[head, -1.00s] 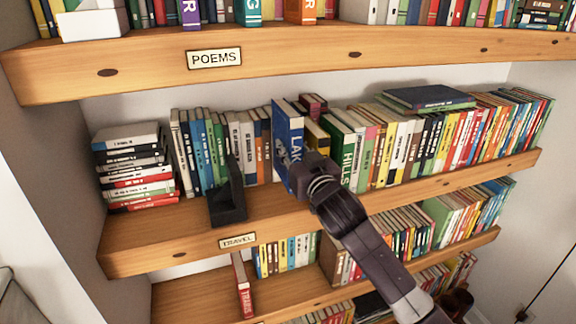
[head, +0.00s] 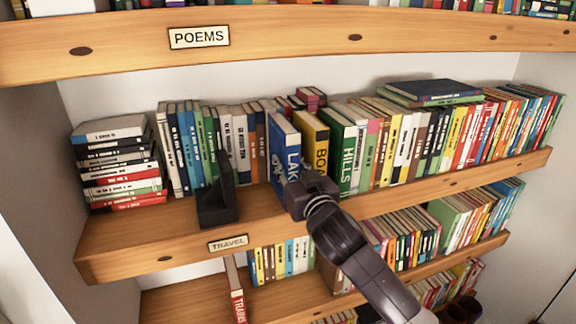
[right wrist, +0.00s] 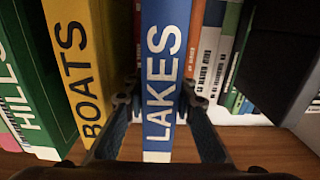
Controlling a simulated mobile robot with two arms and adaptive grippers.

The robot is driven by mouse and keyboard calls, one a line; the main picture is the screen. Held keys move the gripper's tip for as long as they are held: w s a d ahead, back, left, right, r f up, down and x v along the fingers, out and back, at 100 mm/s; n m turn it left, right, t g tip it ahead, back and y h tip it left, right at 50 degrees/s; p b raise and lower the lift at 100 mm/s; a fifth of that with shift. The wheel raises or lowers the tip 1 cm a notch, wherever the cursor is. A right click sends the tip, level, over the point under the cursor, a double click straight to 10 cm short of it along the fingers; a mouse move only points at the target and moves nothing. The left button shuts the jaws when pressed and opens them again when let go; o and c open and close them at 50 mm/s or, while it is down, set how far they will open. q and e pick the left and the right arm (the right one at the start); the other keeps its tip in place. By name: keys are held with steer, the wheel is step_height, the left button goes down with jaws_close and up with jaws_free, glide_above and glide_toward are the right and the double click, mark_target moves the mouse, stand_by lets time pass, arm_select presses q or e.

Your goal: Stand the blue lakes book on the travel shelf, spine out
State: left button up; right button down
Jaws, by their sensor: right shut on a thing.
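The blue lakes book (head: 284,150) is upright in the row on the travel shelf (head: 130,240), its LAKES spine facing out. My right gripper (head: 300,192) is shut on its lower part. In the right wrist view, the fingers of my right gripper (right wrist: 157,100) lie one on each side of the lakes book (right wrist: 164,60). The gripper hides the book's foot in the head view, so I cannot tell whether it rests on the board. The yellow BOATS book (head: 316,140) stands just to its right. My left gripper is out of view.
A black bookend (head: 217,203) stands left of the book near the shelf front. A flat pile of books (head: 118,165) lies at the left end. The green HILLS book (head: 343,145) and many others fill the right side. The POEMS shelf (head: 300,40) runs above.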

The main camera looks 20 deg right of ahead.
steer(key=shift+s+a+r, duration=0.1)
steer(key=shift+s+r, duration=0.05)
steer(key=shift+r, duration=0.05)
steer(key=shift+s+a, duration=0.1)
steer(key=c, duration=2)
jaws_free()
steer(key=shift+f, duration=0.25)
steer(key=o, duration=0.4)
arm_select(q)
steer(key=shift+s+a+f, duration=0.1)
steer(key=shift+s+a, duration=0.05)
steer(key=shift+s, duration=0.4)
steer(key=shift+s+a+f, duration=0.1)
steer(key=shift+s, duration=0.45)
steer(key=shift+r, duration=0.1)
